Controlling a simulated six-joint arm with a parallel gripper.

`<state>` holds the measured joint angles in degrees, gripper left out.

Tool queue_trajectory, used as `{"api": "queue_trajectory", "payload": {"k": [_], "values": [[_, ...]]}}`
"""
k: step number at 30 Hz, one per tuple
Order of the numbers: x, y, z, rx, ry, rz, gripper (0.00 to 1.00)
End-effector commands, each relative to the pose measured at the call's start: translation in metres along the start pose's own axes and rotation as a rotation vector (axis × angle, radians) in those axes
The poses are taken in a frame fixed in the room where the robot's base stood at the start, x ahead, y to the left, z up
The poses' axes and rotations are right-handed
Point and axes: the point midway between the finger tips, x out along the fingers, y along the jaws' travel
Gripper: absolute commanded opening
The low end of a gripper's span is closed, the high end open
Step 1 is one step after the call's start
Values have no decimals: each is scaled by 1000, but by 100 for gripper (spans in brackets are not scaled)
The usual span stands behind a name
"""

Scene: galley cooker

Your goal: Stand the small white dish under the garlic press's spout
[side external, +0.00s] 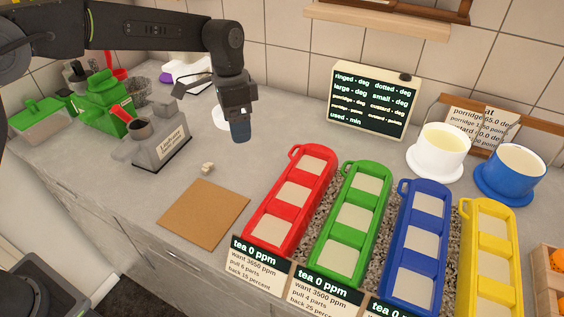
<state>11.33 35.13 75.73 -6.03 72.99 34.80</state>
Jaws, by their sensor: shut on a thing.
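My gripper (239,130) points down over the counter behind the cork-coloured mat, shut on the small white dish (219,118). The dish shows only in part at the left of the fingers, which hide the rest; its exact height above the counter is hard to tell. To the left stands a grey device (162,148) with a dark round opening, a red lever and a name plate. A green device (103,99) stands further left. I cannot tell for sure which of them is the garlic press, and no spout shows clearly.
Small pale pieces (208,168) lie near the brown mat (203,215). Red (290,203), green, blue and yellow trays fill the right front. A sign (372,101), a white pot (438,152) and a blue pot (509,174) stand behind. Counter between grey device and red tray is mostly clear.

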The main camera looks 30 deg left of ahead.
Motion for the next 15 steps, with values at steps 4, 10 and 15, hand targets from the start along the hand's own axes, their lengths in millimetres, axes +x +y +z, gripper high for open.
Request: {"api": "queue_trajectory", "payload": {"k": [4, 10, 15], "values": [[24, -3, 1, -3, -5, 3, 52], [47, -6, 1, -4, -2, 2, 52], [71, -9, 2, -5, -5, 4, 52]]}}
